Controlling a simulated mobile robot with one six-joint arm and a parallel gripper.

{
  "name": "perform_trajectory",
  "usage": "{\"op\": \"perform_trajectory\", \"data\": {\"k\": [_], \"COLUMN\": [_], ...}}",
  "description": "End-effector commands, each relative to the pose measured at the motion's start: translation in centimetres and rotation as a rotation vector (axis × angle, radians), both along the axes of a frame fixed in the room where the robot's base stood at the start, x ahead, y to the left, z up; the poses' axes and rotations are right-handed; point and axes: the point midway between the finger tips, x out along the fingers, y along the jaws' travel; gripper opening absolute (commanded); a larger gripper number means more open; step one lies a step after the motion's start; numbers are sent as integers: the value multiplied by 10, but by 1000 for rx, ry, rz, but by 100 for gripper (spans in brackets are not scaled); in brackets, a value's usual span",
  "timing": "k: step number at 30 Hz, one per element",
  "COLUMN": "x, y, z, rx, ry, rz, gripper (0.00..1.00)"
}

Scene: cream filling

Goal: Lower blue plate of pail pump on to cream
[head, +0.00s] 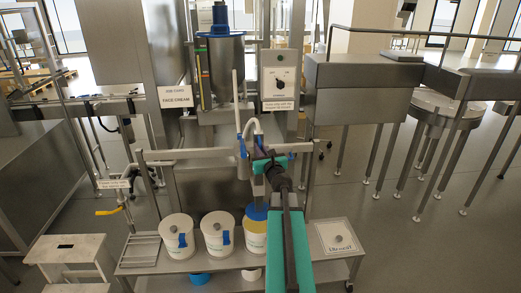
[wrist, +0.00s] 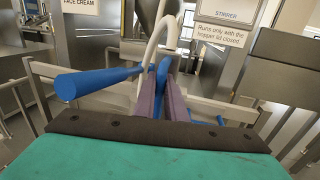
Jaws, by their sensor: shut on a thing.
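The pail pump's blue plate (head: 257,212) is at the mouth of the rightmost pail (head: 255,243), which looks yellowish at the front. I cannot tell whether the plate touches the cream, since the inside is hidden. My gripper (head: 262,162) is above that pail, at the pump's upright part. In the wrist view my gripper (wrist: 163,88) has its purple fingers closed on a blue pump part (wrist: 162,72). A white hose (wrist: 150,35) curves up behind the fingers, and a blue bar (wrist: 95,82) sticks out to the left.
Two lidded white pails (head: 177,236) (head: 217,233) stand left of the open pail on the steel shelf (head: 140,268). A steel rail (head: 190,153) crosses behind them. The hopper (head: 220,70) and stirrer control box (head: 281,75) rise behind. A sign (head: 336,237) is at the right.

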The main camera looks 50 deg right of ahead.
Motion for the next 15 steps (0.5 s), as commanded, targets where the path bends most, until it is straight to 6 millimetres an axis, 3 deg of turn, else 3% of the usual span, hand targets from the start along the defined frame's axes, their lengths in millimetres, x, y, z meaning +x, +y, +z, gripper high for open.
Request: {"op": "perform_trajectory", "data": {"k": [1, 15], "x": [0, -1], "y": [0, -1], "z": [-10, -42], "rx": [1, 0], "ry": [2, 1], "rz": [0, -2], "gripper": [0, 0]}}
